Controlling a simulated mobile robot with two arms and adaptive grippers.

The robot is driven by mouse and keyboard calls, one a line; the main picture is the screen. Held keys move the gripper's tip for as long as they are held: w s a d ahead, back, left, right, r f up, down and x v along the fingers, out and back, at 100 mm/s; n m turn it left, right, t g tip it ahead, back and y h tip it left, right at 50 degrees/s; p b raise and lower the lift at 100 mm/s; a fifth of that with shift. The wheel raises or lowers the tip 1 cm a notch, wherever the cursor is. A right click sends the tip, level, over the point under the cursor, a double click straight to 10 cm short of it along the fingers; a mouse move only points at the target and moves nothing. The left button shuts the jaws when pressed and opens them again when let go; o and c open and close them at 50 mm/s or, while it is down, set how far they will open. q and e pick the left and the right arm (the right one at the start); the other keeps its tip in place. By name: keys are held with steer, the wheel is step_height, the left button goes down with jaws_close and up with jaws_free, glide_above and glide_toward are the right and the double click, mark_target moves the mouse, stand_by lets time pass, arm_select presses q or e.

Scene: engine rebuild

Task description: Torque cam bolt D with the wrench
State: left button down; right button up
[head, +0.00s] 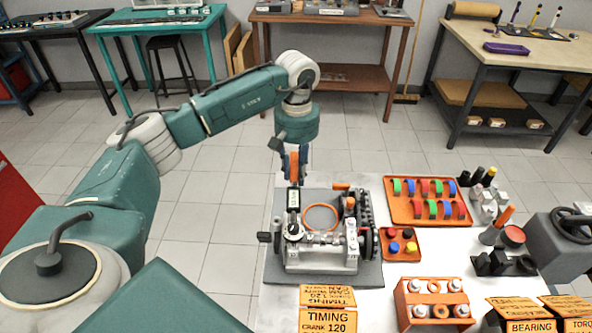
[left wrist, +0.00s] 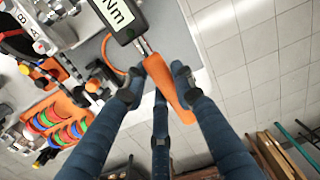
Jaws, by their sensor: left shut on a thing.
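My left gripper (head: 292,160) is shut on the orange handle of the torque wrench (head: 293,170), above the far edge of the engine fixture. In the left wrist view the fingers close around the orange wrench handle (left wrist: 163,82), and the wrench's dark head shows a white "Nm" display (left wrist: 116,12). The wrench extends down toward the engine (head: 322,245), which sits on a grey mat (head: 275,272). I cannot make out which bolt is cam bolt D, or whether the wrench touches a bolt. My right gripper is not in view.
Right of the engine are an orange tray (head: 400,219) of coloured bearing shells, a small orange tray (head: 386,252) with coloured caps and an orange block (head: 412,322) with silver cylinders. Orange label cards (head: 327,297) stand at the front. Open tiled floor lies left of the table.

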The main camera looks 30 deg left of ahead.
arm_select(q)
steer(key=shift+w+d+m, duration=0.45)
steer(key=shift+d+m, duration=0.05)
steer(key=shift+d, duration=0.3)
stand_by(1.4)
steer(key=shift+s+a+n+b, duration=0.3)
steer(key=shift+a+n, duration=0.05)
steer(key=shift+a, duration=0.2)
steer(key=shift+s+a+n+b, duration=0.25)
steer(key=shift+s+a+n, duration=0.1)
steer(key=shift+a, duration=0.15)
stand_by(2.3)
steer(key=shift+r+p, duration=0.3)
steer(key=shift+r, duration=0.3)
stand_by(1.9)
